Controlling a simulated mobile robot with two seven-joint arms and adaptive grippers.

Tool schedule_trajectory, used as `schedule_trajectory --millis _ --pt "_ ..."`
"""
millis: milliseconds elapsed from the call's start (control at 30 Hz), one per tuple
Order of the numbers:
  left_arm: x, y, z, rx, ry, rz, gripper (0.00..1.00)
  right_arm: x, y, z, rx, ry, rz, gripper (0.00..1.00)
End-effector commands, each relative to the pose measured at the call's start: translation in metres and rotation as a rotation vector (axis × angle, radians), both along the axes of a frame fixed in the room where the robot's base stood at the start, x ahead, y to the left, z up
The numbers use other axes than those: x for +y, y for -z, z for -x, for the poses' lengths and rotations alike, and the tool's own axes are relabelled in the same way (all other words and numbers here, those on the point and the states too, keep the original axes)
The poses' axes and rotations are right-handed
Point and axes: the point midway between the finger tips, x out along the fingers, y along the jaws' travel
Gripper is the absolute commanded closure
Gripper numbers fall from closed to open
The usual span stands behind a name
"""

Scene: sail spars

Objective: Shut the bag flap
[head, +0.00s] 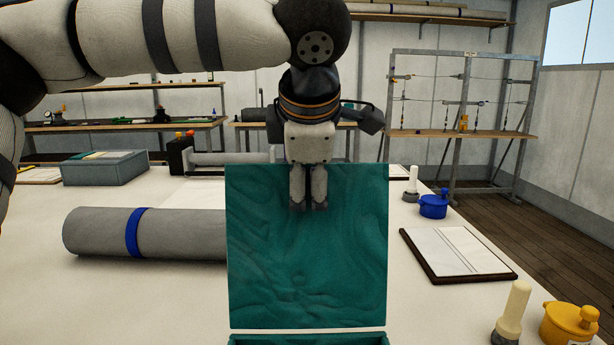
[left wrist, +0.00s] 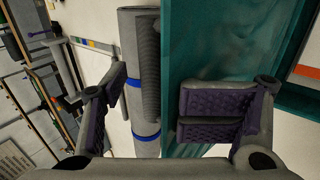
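The teal bag flap (head: 305,265) stands upright over the table, its near face toward me. Only a strip of the bag's body (head: 308,340) shows at the bottom of the head view. My left gripper (head: 308,203) points down at the flap's top edge, with one finger in front of the near face. In the left wrist view the fingers (left wrist: 165,105) are spread apart. The flap (left wrist: 225,45) fills the right half there, and its edge appears to lie between the two fingers. I cannot tell whether either finger touches it. My right gripper is not in view.
A grey roll with a blue band (head: 185,234) lies left of the flap, partly hidden by it. A clipboard (head: 458,254), blue pot (head: 433,206), yellow pot (head: 569,323) and cream-handled tool (head: 513,310) stand right. A grey bin (head: 105,168) is back left. The front left table is clear.

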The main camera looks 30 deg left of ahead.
Motion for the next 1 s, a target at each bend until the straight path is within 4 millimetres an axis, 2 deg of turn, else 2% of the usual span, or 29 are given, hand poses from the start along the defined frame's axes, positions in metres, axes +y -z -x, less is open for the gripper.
schedule_trajectory --millis 133,167,200,233,1000 --pt "0.0031 -0.0052 -0.0029 -0.018 -0.007 -0.001 0.71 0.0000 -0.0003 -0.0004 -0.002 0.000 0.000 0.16" --pt "0.0032 -0.0054 -0.0029 -0.019 -0.007 -0.001 0.39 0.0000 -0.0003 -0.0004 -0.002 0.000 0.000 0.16" --pt "0.0031 -0.0055 -0.0028 -0.020 -0.007 -0.002 0.30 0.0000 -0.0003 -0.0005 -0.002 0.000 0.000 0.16" --pt "0.0030 -0.0054 -0.0026 -0.019 -0.006 -0.002 0.28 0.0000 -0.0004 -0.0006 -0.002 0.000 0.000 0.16" --pt "-0.0012 0.0010 0.0029 -0.009 -0.002 -0.004 0.28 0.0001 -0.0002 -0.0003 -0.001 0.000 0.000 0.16"
